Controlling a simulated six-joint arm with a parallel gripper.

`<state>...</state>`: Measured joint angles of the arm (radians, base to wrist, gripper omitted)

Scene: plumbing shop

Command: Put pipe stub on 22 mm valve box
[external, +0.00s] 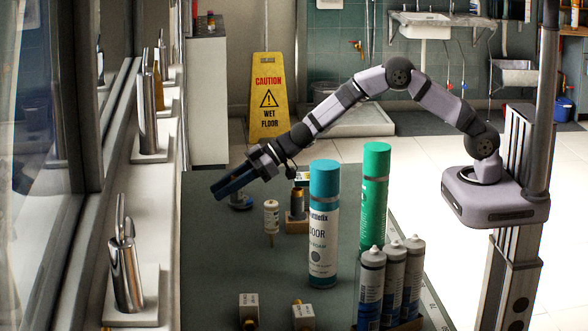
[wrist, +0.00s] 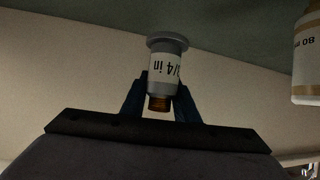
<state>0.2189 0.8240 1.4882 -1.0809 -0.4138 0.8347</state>
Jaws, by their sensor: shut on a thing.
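My gripper (external: 226,184) is at the far left of the bench, its blue fingers angled down to the left. It is shut on a grey flanged piece (wrist: 166,45) with a white label ending in "/4 in" and a copper-coloured end, which looks like the pipe stub. In the external view, the grey piece (external: 241,202) shows partly behind the fingers; whether it touches the bench I cannot tell. Two small pale labelled boxes with brass parts, a left one (external: 249,307) and a right one (external: 303,318), stand at the front. Their print is unreadable, so I cannot tell which is the 22 mm valve box.
A white labelled cylinder (external: 271,217) and a dark piece on a wooden block (external: 297,207) stand right of my gripper. A tall blue can (external: 323,225), a green can (external: 374,200) and several grey-capped cartridges (external: 392,280) fill the right side. The bench's left middle is clear.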

